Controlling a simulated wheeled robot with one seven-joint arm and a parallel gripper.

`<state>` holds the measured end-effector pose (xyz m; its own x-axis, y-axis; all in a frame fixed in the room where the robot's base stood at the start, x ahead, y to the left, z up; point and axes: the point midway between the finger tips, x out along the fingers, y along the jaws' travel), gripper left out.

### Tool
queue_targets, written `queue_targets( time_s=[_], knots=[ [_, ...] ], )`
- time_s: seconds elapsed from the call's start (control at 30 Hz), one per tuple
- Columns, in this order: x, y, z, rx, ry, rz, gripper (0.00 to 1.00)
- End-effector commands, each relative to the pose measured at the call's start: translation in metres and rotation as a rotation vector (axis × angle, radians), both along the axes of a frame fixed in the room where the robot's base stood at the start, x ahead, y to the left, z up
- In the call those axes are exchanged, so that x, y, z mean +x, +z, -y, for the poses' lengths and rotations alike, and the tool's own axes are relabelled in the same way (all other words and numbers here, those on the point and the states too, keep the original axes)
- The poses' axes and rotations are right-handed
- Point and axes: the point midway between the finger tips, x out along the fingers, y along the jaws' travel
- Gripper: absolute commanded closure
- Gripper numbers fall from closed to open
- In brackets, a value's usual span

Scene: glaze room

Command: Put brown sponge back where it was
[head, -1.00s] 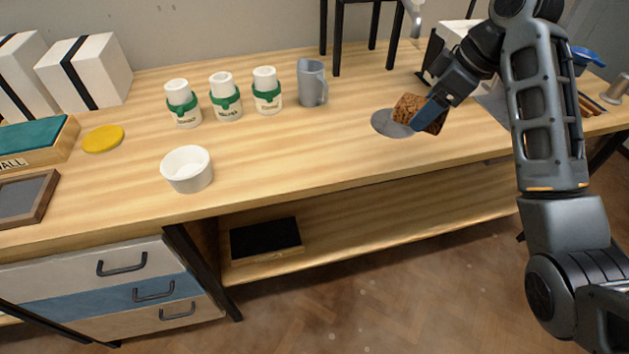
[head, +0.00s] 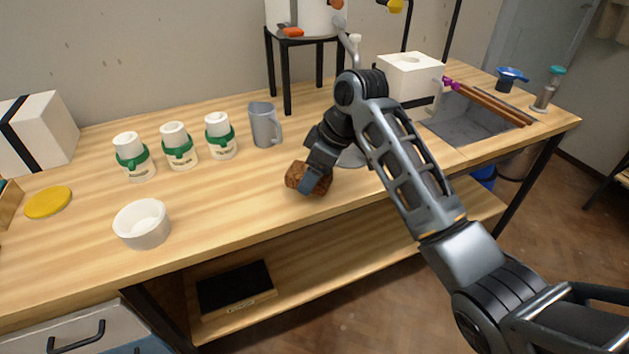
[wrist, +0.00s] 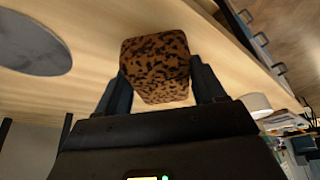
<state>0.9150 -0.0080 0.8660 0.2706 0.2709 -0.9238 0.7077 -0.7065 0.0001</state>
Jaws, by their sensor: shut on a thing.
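The brown sponge (head: 305,179) is a speckled brown block. My gripper (head: 309,183) is shut on it, over the bench top, to the left of the round grey disc (head: 352,157). In the wrist view the sponge (wrist: 157,66) sits between the two dark fingers of my gripper (wrist: 160,88), and the grey disc (wrist: 32,44) lies apart from it on the wood. I cannot tell whether the sponge's underside touches the bench. My arm hides part of the disc in the head view.
On the bench (head: 230,210) stand a white bowl (head: 142,223), several green-banded jars (head: 179,147), a grey mug (head: 264,125) and a yellow disc (head: 48,201). Bare wood lies around the sponge.

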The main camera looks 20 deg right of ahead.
Motion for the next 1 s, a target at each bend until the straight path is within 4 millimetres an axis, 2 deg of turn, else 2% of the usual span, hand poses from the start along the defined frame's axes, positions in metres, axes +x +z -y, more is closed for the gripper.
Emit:
queue_targets(
  time_s=[0.1,0.2,0.53,0.57,0.6,0.8,1.0],
  knots=[
    [-0.001,-0.019,0.001,0.000,-0.002,-0.003,0.55],
    [-0.001,-0.026,0.001,0.000,-0.002,-0.001,0.55],
    [-0.001,-0.029,0.001,0.000,-0.001,-0.001,0.55],
    [0.000,-0.029,0.001,0.000,-0.001,0.000,0.29],
    [0.000,-0.029,0.001,0.000,-0.001,0.000,0.25],
    [0.000,-0.028,0.001,-0.001,0.000,0.001,0.06],
    [0.000,-0.028,0.001,-0.001,0.000,0.001,0.05]
  ],
)
